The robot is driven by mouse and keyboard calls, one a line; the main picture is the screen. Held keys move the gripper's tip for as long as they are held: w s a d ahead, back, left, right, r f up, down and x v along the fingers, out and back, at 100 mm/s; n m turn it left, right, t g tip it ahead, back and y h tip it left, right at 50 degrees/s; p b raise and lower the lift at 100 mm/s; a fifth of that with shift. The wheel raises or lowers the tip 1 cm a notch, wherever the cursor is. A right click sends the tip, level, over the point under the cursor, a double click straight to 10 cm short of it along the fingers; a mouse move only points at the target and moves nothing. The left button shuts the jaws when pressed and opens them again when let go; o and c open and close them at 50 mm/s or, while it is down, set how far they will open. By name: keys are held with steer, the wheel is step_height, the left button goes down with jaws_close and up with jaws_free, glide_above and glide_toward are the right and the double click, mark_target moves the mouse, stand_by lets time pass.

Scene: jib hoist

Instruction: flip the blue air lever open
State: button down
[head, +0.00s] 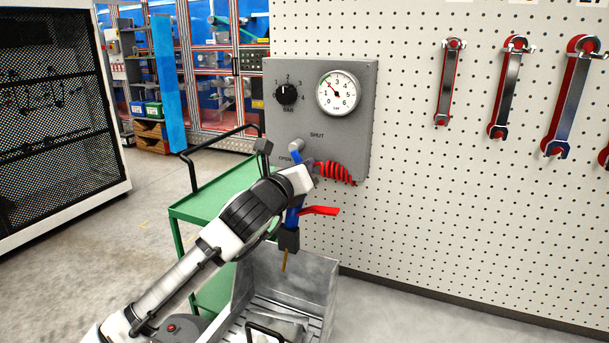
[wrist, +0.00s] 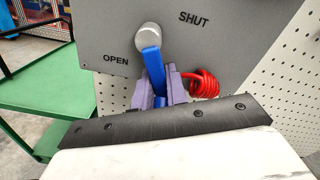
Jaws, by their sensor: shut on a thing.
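The blue air lever (wrist: 153,66) hangs from a round silver hub (wrist: 149,37) on the grey panel (wrist: 105,22). It points down and slightly right, with OPEN printed to the left of it and SHUT at the upper right. My gripper (wrist: 160,80) is shut on the lever's lower part, one purple finger on each side. The lever's lower end is partly hidden by the fingers and my wrist.
A red coiled hose (head: 336,172) is right beside my gripper. A blue air gun with a red trigger (head: 320,210) hangs below, over a metal bin (head: 318,275). A green cart (head: 205,207) stands at left. Wrenches (head: 507,88) hang on the pegboard.

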steer(key=m, duration=0.1)
steer(key=a+m, duration=0.1)
steer(key=m, duration=0.1)
steer(key=a+m, duration=0.1)
steer(key=m, duration=0.1)
steer(key=shift+w+f, duration=0.2)
steer(key=shift+w, duration=0.2)
steer(key=shift+m, duration=0.3)
steer(key=c, duration=1.4)
jaws_free()
steer(key=b+v, duration=0.2)
steer(key=v, duration=1.1)
steer(key=shift+s+b, duration=0.4)
